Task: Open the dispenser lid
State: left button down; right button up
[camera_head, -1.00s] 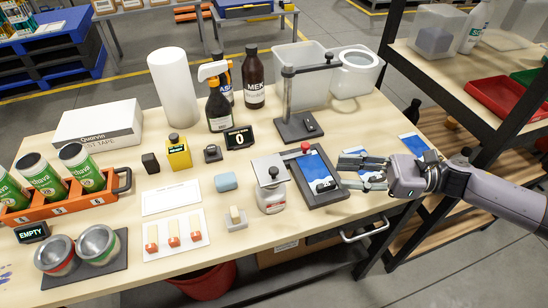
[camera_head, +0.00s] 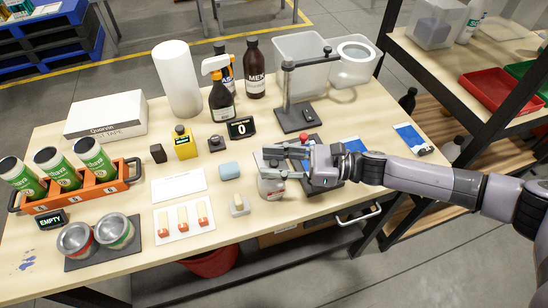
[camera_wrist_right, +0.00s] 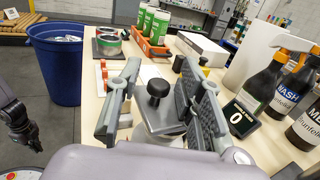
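The dispenser (camera_head: 270,188) is a pale container with a label. It stands on the table in front of the dark framed station. Its flat metal lid (camera_wrist_right: 160,118) with a round black knob (camera_wrist_right: 158,89) shows in the right wrist view, and the lid looks seated. My right gripper (camera_head: 268,161) is over the dispenser and hides most of the lid in the head view. In the right wrist view its fingers (camera_wrist_right: 159,80) are apart, one on each side of the knob, with no clear contact. My left gripper (camera_wrist_right: 20,125) shows small at the left edge of the right wrist view.
A dark framed station (camera_head: 325,180) is beside the dispenser, partly under my right gripper.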

jog(key=shift+c, duration=0.5)
grip_shut()
dwell(0.3)
